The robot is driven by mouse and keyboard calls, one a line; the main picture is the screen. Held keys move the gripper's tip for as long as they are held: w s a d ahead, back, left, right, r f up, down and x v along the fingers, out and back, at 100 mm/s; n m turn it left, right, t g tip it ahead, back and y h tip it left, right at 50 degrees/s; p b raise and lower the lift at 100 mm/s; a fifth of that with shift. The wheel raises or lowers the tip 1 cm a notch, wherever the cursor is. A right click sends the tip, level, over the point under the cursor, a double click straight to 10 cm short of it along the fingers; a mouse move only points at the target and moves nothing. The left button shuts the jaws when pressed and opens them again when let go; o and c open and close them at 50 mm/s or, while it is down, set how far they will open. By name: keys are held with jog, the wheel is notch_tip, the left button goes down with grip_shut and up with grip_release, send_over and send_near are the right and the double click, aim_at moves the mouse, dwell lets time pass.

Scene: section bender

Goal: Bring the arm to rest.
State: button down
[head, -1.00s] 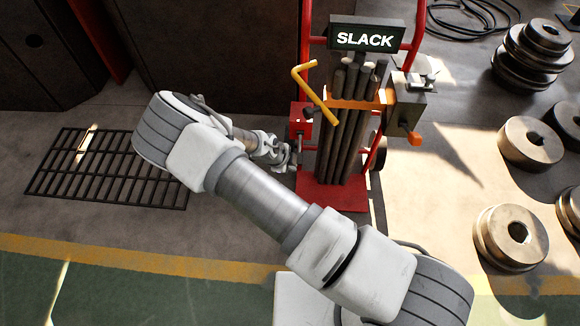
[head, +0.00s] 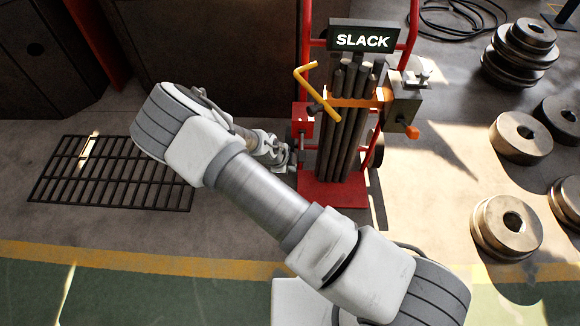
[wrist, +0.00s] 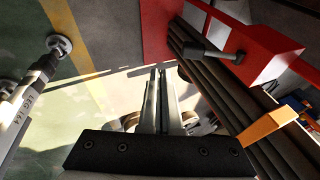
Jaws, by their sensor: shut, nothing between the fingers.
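My arm crosses the head view from the lower right, bends at the upper left and reaches back toward the red cart. My gripper (wrist: 160,80) shows in the wrist view with its two fingers together and nothing between them. In the head view the hand is beside the cart's red box, and its fingertips are hard to make out. The red cart (head: 335,192) holds several dark bars (head: 345,145) upright. An orange strap (head: 352,103) crosses them, and a yellow crank handle (head: 318,92) sticks out at the left. A sign (head: 364,39) on top reads SLACK.
Several heavy steel rollers (head: 521,138) stand on the floor at the right. A black cable coil (head: 465,15) lies at the back. A floor grate (head: 105,182) is at the left, before dark cabinets (head: 205,55). A yellow line (head: 130,262) borders the green floor in front.

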dwell(0.7)
jog(key=s+r+n+y, duration=0.2)
jog(key=r+n, duration=0.1)
jog(key=r, duration=0.7)
jog(key=s+r+n+g+y, duration=0.1)
jog(key=r+n+y, duration=0.15)
jog(key=r, duration=0.75)
jog(key=s+r+n+y, duration=0.2)
jog(key=r+n, duration=0.1)
jog(key=r, duration=0.7)
jog(key=s+d+r+n+t+h, duration=0.3)
jog(key=s+d+r+n, duration=0.9)
jog(key=s+r, duration=0.55)
notch_tip(320, 180, up, 19)
jog(key=d+p, duration=0.1)
jog(key=p, duration=1.9)
jog(key=shift+s+d+m, duration=0.25)
jog(key=shift+m, duration=0.1)
